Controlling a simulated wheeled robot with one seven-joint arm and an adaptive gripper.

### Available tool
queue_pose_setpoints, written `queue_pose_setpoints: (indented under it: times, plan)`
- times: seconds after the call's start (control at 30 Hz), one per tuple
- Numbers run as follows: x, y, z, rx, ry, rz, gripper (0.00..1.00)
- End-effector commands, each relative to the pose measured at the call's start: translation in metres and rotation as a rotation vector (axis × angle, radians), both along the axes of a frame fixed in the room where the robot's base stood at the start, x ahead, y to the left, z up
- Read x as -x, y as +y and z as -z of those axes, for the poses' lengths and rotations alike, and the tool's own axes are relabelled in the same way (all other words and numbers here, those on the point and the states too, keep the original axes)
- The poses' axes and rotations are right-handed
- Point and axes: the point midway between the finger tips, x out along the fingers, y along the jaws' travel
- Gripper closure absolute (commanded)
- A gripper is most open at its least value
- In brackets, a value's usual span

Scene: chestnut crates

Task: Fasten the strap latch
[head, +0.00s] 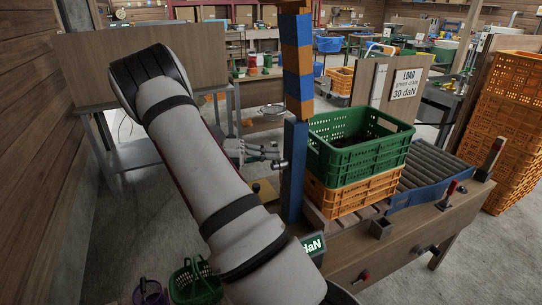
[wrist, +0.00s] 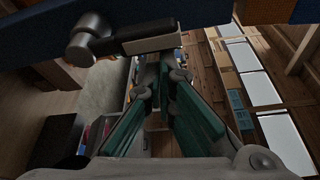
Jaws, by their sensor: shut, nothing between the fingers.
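My gripper (head: 262,152) is shut and empty, beside the blue post left of the crates. In the wrist view its fingers (wrist: 164,65) converge just below a metal pivot with a black-and-pale lever (wrist: 145,38) on a dark blue beam. The small metal fitting (head: 280,164) on the blue post (head: 293,175) looks like the same part. Contact between fingertips and lever cannot be told. A green crate (head: 360,158) sits on an orange crate (head: 350,195) on the bench. No strap can be clearly made out.
The blue post, banded orange and blue above, stands close to my gripper. A roller track (head: 437,170) and red-handled levers (head: 448,194) lie to the right. A load sign (head: 405,84) stands behind. Stacked orange crates (head: 517,130) fill the far right.

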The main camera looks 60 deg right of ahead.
Motion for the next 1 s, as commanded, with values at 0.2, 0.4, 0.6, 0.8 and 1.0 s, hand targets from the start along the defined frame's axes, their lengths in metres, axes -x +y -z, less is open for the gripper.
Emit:
queue_pose_setpoints:
  times: [0.2, 0.4, 0.6, 0.8, 1.0]
  plan:
    - [0.009, 0.006, -0.003, 0.001, 0.0, -0.004, 1.0]
    - [0.029, 0.024, -0.003, -0.001, 0.0, -0.002, 1.0]
    - [-0.014, 0.053, 0.002, 0.001, -0.002, -0.004, 1.0]
    - [-0.039, 0.074, 0.002, 0.001, -0.002, -0.002, 1.0]
    - [-0.049, 0.083, 0.001, 0.0, 0.0, 0.001, 1.0]
